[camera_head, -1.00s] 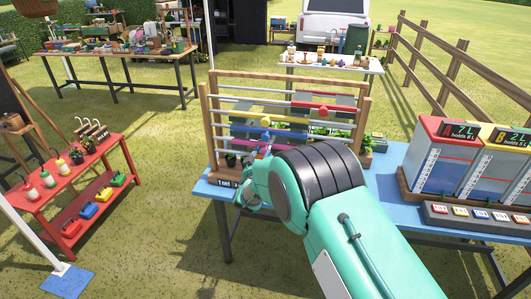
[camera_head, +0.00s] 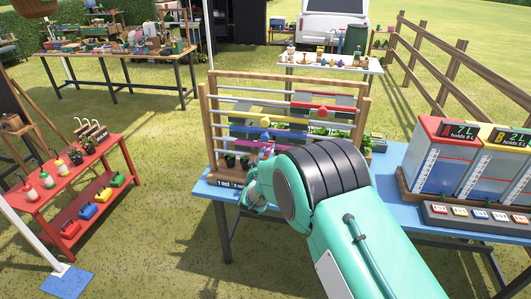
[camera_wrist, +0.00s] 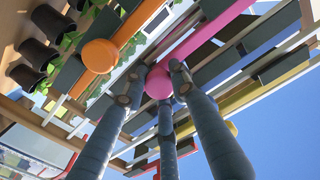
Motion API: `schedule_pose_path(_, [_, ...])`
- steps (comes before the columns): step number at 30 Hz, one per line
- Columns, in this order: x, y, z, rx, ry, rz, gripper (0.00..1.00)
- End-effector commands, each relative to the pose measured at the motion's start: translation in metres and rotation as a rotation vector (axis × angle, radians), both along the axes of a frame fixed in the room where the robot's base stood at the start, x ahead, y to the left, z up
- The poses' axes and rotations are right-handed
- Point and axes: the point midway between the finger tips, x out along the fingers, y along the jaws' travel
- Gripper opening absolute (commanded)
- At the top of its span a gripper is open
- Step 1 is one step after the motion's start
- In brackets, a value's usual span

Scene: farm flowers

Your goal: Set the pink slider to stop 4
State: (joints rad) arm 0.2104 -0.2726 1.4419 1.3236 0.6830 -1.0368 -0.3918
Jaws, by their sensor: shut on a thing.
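The rack (camera_head: 365,105) holds coloured sliders on rails. In the wrist view, the pink slider (camera_wrist: 200,38) has a round pink knob (camera_wrist: 158,84). The fingers of my gripper (camera_wrist: 159,80) are shut around that knob from below. An orange knob (camera_wrist: 100,56) is on the neighbouring slider, to the left of my fingers.
The rack also carries a yellow knob (camera_head: 265,121) and a red knob (camera_head: 323,112) on higher rails. Tanks (camera_head: 445,160) stand on the blue table to the right.

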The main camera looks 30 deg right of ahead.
Motion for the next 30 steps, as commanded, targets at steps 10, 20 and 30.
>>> schedule_pose_path(10, [-0.047, -0.05, 0.006, -0.004, -0.007, -0.006, 0.0])
schedule_pose_path(20, [-0.091, -0.094, 0.007, -0.006, -0.009, -0.004, 0.0])
schedule_pose_path(30, [-0.107, -0.111, 0.009, -0.007, -0.011, -0.002, 0.0])
